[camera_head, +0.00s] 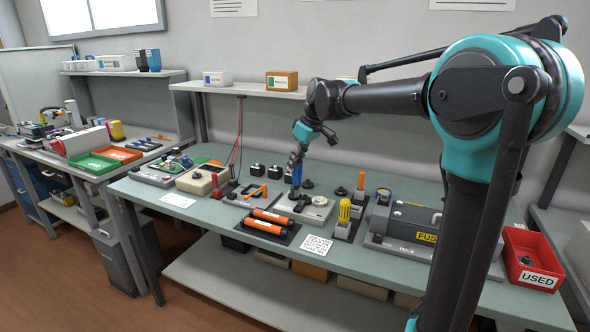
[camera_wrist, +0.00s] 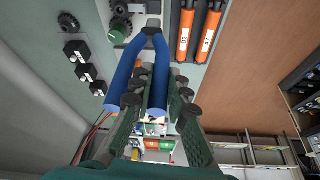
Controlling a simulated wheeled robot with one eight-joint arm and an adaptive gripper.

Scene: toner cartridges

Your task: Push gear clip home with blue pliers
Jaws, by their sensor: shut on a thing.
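The blue pliers (camera_head: 296,175) point down in my gripper (camera_head: 297,158), over a light grey plate (camera_head: 318,213) with dark gear parts. In the wrist view, the blue handles (camera_wrist: 126,75) spread towards me. The dark pliers head (camera_wrist: 152,29) points away, near the plate's edge. My gripper's fingers (camera_wrist: 158,88) are shut on the pliers, with one handle between them. I cannot make out the gear clip. I cannot tell whether the pliers' tips touch anything.
Two orange cartridges (camera_head: 268,220) lie on a dark mat in front of the plate. A yellow-handled tool (camera_head: 345,209) stands to the right, beside a grey fuser unit (camera_head: 411,226). A red USED bin (camera_head: 533,254) is at the right end. Several small black blocks (camera_head: 257,169) stand behind.

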